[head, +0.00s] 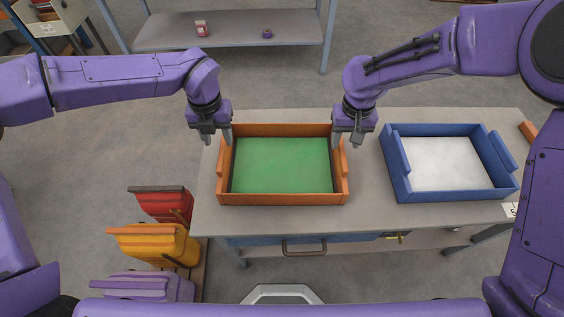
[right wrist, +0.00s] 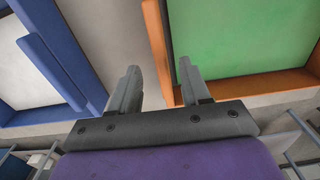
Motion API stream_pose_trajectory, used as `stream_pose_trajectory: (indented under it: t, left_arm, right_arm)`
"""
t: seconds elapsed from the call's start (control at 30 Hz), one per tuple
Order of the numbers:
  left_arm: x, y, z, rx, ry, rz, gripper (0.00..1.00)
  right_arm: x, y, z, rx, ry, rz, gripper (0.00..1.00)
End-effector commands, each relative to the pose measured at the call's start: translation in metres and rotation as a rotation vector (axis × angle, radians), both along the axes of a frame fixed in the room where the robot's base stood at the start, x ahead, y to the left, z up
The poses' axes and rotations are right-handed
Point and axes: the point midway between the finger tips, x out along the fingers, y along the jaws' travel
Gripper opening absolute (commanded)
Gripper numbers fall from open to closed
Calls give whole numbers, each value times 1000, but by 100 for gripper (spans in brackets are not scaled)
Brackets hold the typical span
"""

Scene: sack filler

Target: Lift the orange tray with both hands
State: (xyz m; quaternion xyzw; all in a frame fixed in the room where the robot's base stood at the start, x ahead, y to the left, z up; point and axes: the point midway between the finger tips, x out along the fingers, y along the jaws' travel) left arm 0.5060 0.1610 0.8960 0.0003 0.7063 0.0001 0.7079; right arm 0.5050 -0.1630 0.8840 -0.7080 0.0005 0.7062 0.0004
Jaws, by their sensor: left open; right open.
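The orange tray (head: 282,199) sits on the workbench with a flat green fill (head: 282,165) inside; it also shows in the right wrist view (right wrist: 155,45). It has raised grips on its left and right walls. My left gripper (head: 217,139) is open at the far end of the tray's left wall. My right gripper (head: 346,143) is open at the far end of the right wall. In the right wrist view, the right wall runs between the two fingers of my right gripper (right wrist: 158,68). I cannot tell whether any finger touches the tray.
A blue tray (head: 398,180) with white fill stands to the right on the same workbench (head: 365,190). An orange block (head: 528,131) lies at the bench's right end. Red (head: 163,206) and yellow (head: 155,246) bins stand left of the bench. A grey shelf (head: 235,30) stands behind.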

Motion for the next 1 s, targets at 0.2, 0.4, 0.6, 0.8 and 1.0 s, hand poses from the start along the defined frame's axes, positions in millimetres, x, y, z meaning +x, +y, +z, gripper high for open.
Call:
stream_pose_trajectory:
  t: [0.2,0.4,0.6,0.8,1.0]
  left_arm:
    - [-1,1,-44,1,4,1,47]
    - [-1,1,-75,0,2,2,47]
    - [0,1,-87,0,0,1,47]
    - [0,1,-87,0,-1,1,47]
    - [0,1,-87,0,0,1,0]
  right_arm:
    - [-1,1,-45,0,5,1,47]
    - [0,1,-75,0,3,2,47]
    - [0,1,-87,0,0,1,47]
    - [0,1,-87,0,0,1,47]
    - [0,1,-87,0,0,1,0]
